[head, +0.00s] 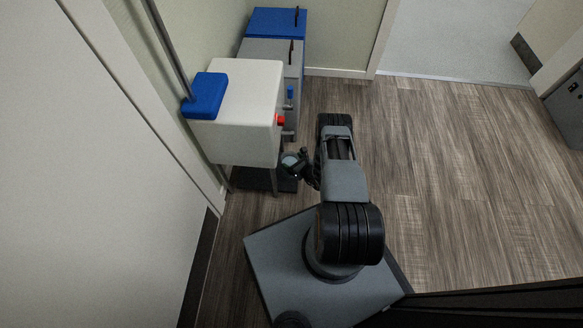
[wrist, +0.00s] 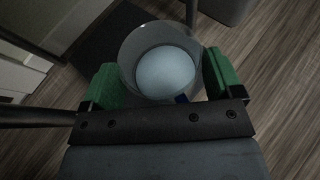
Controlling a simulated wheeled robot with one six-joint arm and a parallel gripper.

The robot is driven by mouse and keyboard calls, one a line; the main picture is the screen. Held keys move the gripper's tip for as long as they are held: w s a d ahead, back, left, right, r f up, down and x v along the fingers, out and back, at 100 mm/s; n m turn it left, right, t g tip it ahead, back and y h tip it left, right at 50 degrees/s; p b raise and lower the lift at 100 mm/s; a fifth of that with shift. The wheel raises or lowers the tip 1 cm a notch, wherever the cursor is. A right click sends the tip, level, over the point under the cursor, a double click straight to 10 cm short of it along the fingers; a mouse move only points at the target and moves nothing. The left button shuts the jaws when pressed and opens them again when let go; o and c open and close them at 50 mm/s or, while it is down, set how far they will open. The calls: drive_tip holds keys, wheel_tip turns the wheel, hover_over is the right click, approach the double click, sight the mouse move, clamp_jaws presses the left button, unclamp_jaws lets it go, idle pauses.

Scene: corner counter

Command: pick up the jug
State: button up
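The jug (head: 290,161) is a round, see-through grey vessel with a pale disc inside. In the head view it is small and partly covered by my gripper (head: 303,168), beside the lower right edge of the white box. In the wrist view I look down into the jug (wrist: 165,72). It sits between the two green finger pads of my gripper (wrist: 163,80), which are wide apart. The jug fills nearly the whole gap. I cannot tell whether both pads press on its wall. Its lower part is hidden.
Grey (head: 266,52) and blue (head: 268,22) bins stand behind. A dark mat (wrist: 112,45) lies near the jug. Wooden floor (head: 450,170) is free to the right.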

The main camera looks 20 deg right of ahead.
drive_tip(key=c, duration=1.4)
drive_tip(key=shift+o, duration=0.2)
drive_tip(key=shift+r, duration=0.2)
